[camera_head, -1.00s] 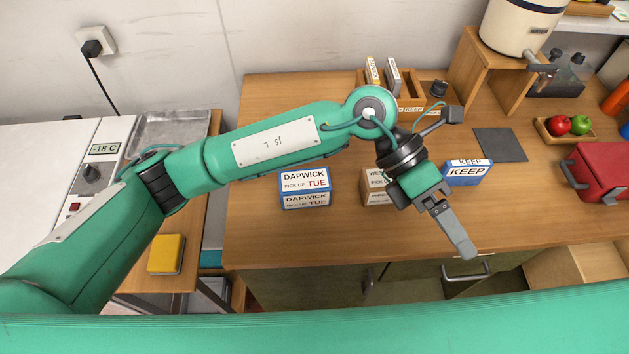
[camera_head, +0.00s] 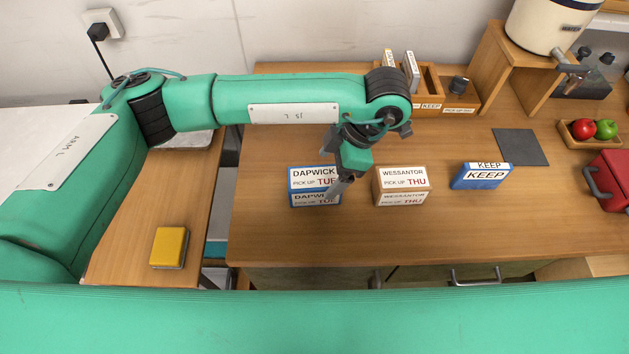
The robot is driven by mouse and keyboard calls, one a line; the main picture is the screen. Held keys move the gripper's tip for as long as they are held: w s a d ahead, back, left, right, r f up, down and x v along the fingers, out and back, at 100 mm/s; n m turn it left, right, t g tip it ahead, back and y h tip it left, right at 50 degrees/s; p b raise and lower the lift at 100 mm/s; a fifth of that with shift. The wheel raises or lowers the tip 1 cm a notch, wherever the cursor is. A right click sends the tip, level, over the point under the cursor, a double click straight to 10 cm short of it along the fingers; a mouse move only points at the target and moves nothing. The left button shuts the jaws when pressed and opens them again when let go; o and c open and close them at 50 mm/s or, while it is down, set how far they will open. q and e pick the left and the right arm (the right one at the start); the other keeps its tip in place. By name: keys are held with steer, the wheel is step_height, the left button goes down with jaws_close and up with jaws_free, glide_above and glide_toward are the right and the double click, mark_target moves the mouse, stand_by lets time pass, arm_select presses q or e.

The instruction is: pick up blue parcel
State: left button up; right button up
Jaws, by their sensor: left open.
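A blue parcel (camera_head: 300,185) with white labels reading DAPWICK, PICK UP TUE stands on the wooden table (camera_head: 400,235), left of the middle. My left gripper (camera_head: 337,188) is open and empty. It points down at the parcel's right end, and a finger covers part of the labels there. I cannot tell whether it touches the parcel, and the other finger is hard to make out. My right gripper is not in view.
A brown WESSANTOR parcel (camera_head: 402,186) stands close to the right. A blue box marked KEEP (camera_head: 482,177) lies further right, near a dark mat (camera_head: 520,147). A wooden organizer (camera_head: 430,95) is behind. The table's front strip is clear.

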mark_target(322, 177)
arm_select(q)
steer(key=x, duration=0.2)
steer(key=shift+a+f, duration=0.1)
steer(key=shift+f, duration=0.15)
steer(key=shift+a+f+p, duration=0.3)
steer(key=shift+p, duration=0.2)
steer(key=p+x, duration=0.1)
steer(key=x, duration=0.1)
steer(key=p+x, duration=0.1)
steer(key=x, duration=0.1)
steer(key=shift+a+r, duration=0.1)
steer(key=shift+a, duration=0.35)
steer(key=shift+f, duration=0.25)
steer(key=shift+f+b, duration=0.2)
steer(key=shift+b, duration=0.35)
steer(key=c, duration=1.2)
